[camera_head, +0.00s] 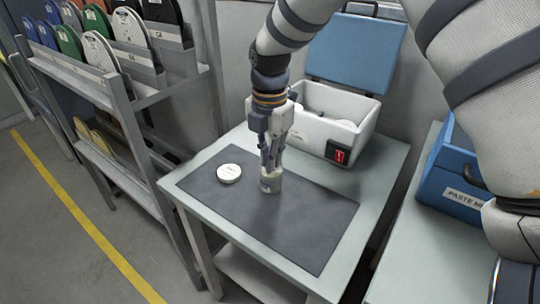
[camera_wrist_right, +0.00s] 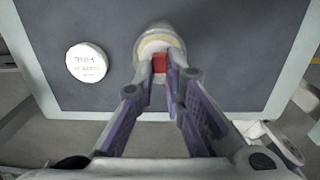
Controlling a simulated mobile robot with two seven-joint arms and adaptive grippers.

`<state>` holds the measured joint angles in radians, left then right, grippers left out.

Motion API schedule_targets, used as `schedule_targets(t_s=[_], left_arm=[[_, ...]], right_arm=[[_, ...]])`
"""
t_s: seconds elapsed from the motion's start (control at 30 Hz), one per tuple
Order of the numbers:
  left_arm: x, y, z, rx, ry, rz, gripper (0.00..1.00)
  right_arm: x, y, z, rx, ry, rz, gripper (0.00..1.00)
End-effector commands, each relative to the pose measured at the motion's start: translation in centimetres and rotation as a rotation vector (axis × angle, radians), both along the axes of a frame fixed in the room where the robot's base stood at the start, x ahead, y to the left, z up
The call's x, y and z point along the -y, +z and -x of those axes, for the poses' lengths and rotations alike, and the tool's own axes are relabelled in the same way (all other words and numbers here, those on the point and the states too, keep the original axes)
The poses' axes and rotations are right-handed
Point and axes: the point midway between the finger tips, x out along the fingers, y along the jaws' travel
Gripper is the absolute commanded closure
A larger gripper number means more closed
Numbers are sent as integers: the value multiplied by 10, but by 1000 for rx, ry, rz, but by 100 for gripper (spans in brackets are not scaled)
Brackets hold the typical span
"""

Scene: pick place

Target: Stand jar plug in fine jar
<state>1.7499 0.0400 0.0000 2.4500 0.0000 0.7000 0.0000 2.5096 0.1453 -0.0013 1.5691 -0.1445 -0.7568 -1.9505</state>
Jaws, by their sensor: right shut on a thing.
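A small jar (camera_head: 271,182) with a clear rim and a cream-coloured inside stands on the dark mat, right under my right gripper (camera_head: 270,165). The jar also shows in the right wrist view (camera_wrist_right: 160,42). There my right gripper (camera_wrist_right: 160,70) is shut on a small red piece (camera_wrist_right: 159,63), which I take to be part of the jar plug, at the jar's mouth. The fingers hide part of it, and I cannot tell how deep the plug sits. My left gripper is not in view.
A white round lid (camera_head: 229,173) with small print lies left of the jar on the mat (camera_head: 300,222). A white bin (camera_head: 325,125) with a red switch stands behind. A blue box (camera_head: 455,180) is at right. The mat's front is clear.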

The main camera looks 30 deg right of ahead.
Motion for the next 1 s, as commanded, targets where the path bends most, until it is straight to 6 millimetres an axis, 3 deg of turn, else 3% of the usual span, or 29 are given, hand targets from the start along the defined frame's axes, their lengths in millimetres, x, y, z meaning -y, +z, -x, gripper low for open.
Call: schedule_targets(t_s=[0.03, 0.4, 0.43, 0.53, 1.0], left_arm=[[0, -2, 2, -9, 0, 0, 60], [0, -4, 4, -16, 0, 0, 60], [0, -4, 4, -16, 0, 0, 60], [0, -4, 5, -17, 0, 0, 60], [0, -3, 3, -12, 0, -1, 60]], right_arm=[[-1, -14, 4, -23, -1, -3, 98], [-2, -20, 5, -29, -1, -3, 98], [-2, -21, 5, -30, -1, -4, 85], [-2, -21, 5, -31, -1, -4, 65], [-2, -17, 4, -25, 0, -4, 65]])
